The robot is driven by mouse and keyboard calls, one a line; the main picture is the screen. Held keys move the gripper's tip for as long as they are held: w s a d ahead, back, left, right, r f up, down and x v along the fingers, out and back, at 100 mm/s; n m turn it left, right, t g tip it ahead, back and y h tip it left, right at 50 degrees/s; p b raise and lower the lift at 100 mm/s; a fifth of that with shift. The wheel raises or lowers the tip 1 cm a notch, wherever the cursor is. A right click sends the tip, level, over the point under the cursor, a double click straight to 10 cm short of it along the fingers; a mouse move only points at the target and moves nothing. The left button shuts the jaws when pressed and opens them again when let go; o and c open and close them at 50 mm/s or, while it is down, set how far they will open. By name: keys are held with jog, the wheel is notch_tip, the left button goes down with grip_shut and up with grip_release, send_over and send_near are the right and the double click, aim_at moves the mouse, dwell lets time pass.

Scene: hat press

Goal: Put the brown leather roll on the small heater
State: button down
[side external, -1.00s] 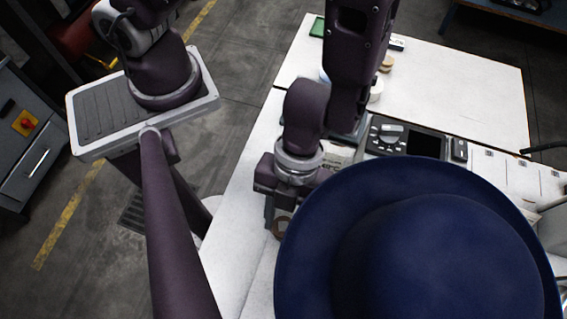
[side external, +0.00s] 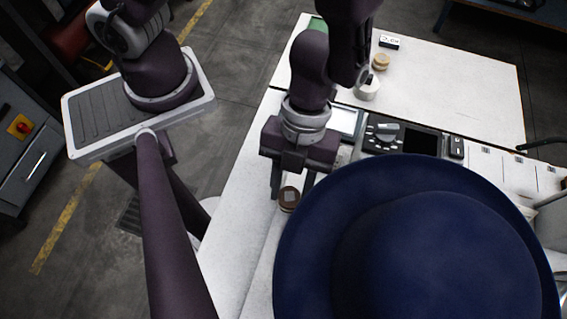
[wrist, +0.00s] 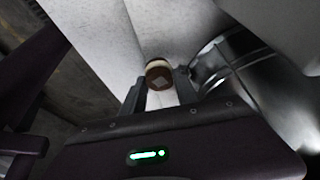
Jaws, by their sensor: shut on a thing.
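The brown leather roll (side external: 288,201), a short round piece with a pale patch on its end, is between the fingers of my gripper (side external: 291,188). My gripper is shut on it, over the white table left of the blue hat. In the wrist view the roll (wrist: 159,74) shows between the fingertips, its patched end facing the camera. Its height above the table is hard to tell. I cannot pick out the small heater for certain; the large blue hat (side external: 440,250) hides much of the near right area.
A dark control panel (side external: 405,140) lies behind the hat. A white cylinder (side external: 367,90), a tan round piece (side external: 380,62) and a small labelled box (side external: 389,41) stand on the far white table (side external: 455,85). A shiny metal part (wrist: 240,65) is right of my gripper.

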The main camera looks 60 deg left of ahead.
jog(key=w+a, duration=0.9)
jog(key=shift+w+a, duration=0.15)
jog(key=w+a+r+n+t+h, duration=0.1)
jog(key=w+a+r+n+t, duration=0.15)
jog(key=w+n, duration=0.35)
jog(key=w+a+r+n+t, duration=0.1)
jog(key=w+r+n+t, duration=0.1)
jog(key=w+r+n, duration=0.35)
jog(key=n, duration=0.2)
send_over(345, 123)
jog(key=a, duration=0.2)
jog(key=f, duration=1)
jog(key=shift+s+f, duration=0.35)
jog(key=shift+f, duration=0.05)
jog(key=shift+d+f+t, duration=0.1)
jog(key=shift+f+t, duration=0.05)
jog(key=shift+t, duration=0.1)
jog(key=shift+f, duration=0.1)
jog(key=c, duration=0.9)
grip_release()
